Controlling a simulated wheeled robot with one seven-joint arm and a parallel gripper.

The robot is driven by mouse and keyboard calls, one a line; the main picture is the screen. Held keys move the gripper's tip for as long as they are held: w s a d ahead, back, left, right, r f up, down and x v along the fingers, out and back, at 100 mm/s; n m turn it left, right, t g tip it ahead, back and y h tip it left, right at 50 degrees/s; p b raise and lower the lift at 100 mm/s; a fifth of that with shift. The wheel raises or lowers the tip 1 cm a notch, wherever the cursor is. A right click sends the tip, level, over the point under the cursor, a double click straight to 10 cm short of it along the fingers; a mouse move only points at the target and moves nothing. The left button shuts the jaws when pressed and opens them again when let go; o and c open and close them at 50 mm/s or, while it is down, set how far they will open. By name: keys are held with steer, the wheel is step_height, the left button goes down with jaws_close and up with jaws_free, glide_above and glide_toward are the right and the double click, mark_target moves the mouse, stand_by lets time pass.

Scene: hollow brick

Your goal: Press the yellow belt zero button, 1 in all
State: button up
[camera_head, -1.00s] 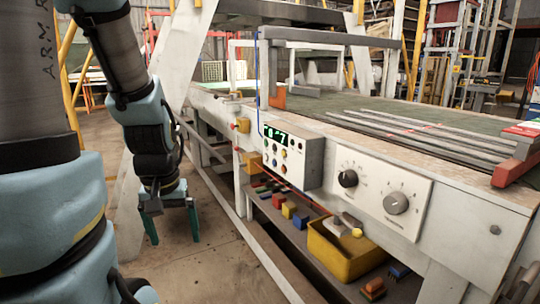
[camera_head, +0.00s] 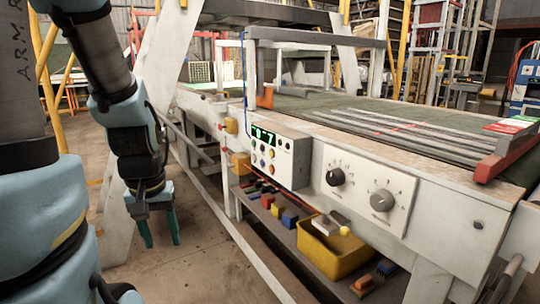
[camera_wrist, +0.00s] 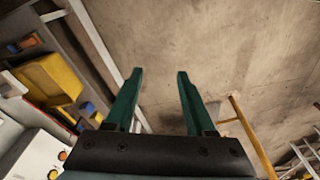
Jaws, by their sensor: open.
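A white control box (camera_head: 278,153) with a green-lit display is on the near side of the bench. Several small coloured round buttons sit below its display; yellowish ones are among them, but their labels are too small to read. My gripper (camera_head: 160,230) hangs left of the bench, fingers down, well apart from the box. In the wrist view my gripper (camera_wrist: 160,75) has its two teal fingers apart, with only bare floor between them. The corner of a white panel with orange-yellow round buttons (camera_wrist: 52,174) shows at lower left there.
A white panel with two dials (camera_head: 362,190) adjoins the box on the right. A yellow bin (camera_head: 335,254) and coloured blocks (camera_head: 288,218) rest on a low shelf. A long pale rail (camera_head: 232,233) runs low between my gripper and the shelf. Concrete floor (camera_head: 185,275) is open.

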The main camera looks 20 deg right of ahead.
jaws_close()
stand_by(1.2)
